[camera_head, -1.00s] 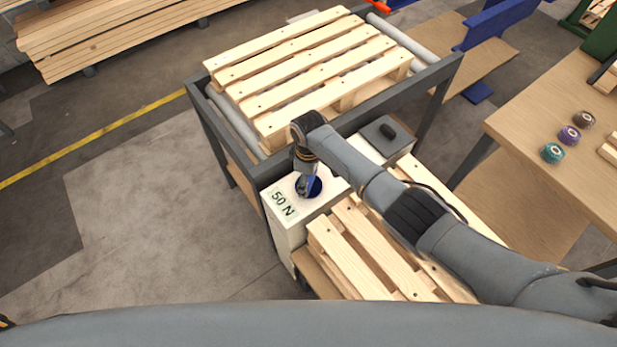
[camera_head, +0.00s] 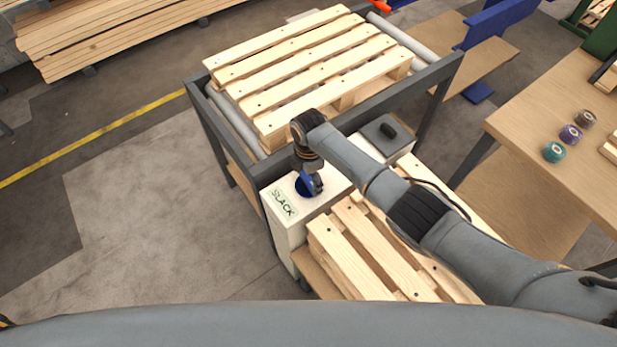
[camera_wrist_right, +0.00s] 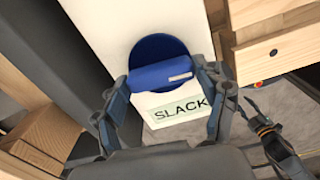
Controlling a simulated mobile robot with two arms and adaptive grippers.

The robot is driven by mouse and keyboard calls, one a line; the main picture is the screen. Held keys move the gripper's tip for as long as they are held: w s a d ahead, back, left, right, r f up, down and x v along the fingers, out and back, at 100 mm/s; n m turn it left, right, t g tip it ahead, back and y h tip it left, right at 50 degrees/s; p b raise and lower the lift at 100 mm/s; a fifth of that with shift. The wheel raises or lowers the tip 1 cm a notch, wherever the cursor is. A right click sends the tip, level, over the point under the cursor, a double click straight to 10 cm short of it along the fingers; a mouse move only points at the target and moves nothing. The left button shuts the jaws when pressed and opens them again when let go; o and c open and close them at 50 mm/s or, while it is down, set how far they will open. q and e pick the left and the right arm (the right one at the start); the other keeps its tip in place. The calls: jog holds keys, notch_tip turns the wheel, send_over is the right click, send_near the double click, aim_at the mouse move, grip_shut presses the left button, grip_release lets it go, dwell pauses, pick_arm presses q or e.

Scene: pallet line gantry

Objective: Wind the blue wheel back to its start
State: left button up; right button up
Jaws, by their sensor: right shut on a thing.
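The blue wheel (camera_head: 300,187) lies on top of a white box (camera_head: 288,237) beside the roller table. In the right wrist view, the wheel (camera_wrist_right: 150,47) is a dark blue disc with a lighter blue bar grip (camera_wrist_right: 160,75) across it. My right gripper (camera_head: 311,187) reaches down onto it; in the wrist view its fingers (camera_wrist_right: 163,80) are shut on the bar grip, one at each end. A label on the box reads "SLACK" (camera_head: 283,202), and it also shows in the wrist view (camera_wrist_right: 181,112).
A pallet (camera_head: 310,65) lies on the roller table (camera_head: 437,70) behind the box. Another pallet (camera_head: 345,262) is close at the right of the box. A grey block with a black knob (camera_head: 388,130) stands behind my arm. Open floor (camera_head: 150,215) lies left.

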aim_at(309, 179)
jog(key=shift+d+n, duration=0.1)
jog(key=shift+n, duration=0.4)
jog(key=o, duration=1.2)
jog(key=shift+c, duration=0.2)
notch_tip(309, 179, up, 12)
jog(key=shift+f, duration=0.1)
